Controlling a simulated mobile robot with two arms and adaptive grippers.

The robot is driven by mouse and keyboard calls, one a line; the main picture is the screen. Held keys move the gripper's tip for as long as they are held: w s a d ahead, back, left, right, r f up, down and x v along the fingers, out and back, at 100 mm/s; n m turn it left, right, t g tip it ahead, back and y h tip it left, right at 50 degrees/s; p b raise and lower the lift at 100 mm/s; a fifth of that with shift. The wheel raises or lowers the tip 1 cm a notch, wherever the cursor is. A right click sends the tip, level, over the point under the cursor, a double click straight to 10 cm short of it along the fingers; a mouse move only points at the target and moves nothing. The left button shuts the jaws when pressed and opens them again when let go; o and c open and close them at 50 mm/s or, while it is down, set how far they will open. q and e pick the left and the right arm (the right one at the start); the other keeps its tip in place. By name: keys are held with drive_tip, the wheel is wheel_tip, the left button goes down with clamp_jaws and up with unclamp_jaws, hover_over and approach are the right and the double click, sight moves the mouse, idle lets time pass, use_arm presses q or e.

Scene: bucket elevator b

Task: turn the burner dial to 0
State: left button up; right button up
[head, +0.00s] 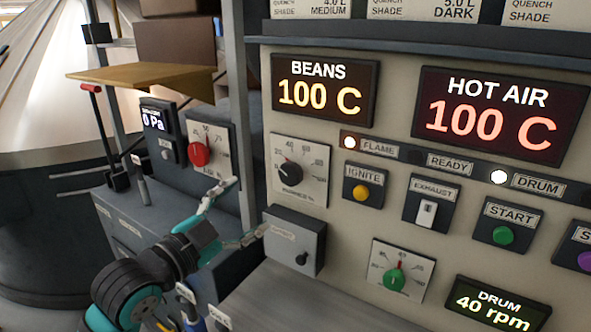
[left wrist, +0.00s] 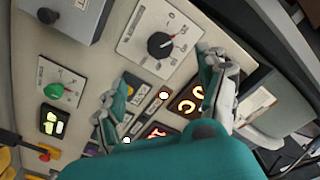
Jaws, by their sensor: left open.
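The burner dial (head: 290,172) is a black knob on a pale square scale plate, left of the panel under the BEANS display. Its pointer appears to point to the upper left, but the exact number is too small to read. The dial also shows in the left wrist view (left wrist: 161,45), near the top. My left gripper (head: 243,212) is open and empty, left of the dial and apart from it, with its fingers toward the panel. In the left wrist view the gripper's two fingers (left wrist: 165,75) are spread, with the knob beyond them. My right gripper is not in view.
A grey box (head: 295,240) with a small black knob juts out below the dial. A red dial (head: 199,155) is on the left unit behind a grey post (head: 238,110). The IGNITE button (head: 361,193) and a green dial (head: 394,278) sit to the right.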

use_arm(q)
drive_tip(key=p, duration=0.1)
approach(288, 177)
drive_tip(key=p+x, duration=0.2)
drive_tip(key=x, duration=0.8)
drive_tip(key=shift+r, duration=0.15)
drive_tip(key=shift+w+d, duration=0.3)
drive_tip(key=shift+w, duration=0.15)
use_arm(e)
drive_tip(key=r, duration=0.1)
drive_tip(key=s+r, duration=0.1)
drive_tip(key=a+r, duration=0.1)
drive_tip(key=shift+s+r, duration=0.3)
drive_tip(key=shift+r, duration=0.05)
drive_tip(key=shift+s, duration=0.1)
use_arm(q)
drive_tip(key=shift+c, duration=0.9)
drive_tip(key=c, duration=0.9)
drive_tip(key=shift+p, duration=0.3)
drive_tip(key=shift+c, duration=0.5)
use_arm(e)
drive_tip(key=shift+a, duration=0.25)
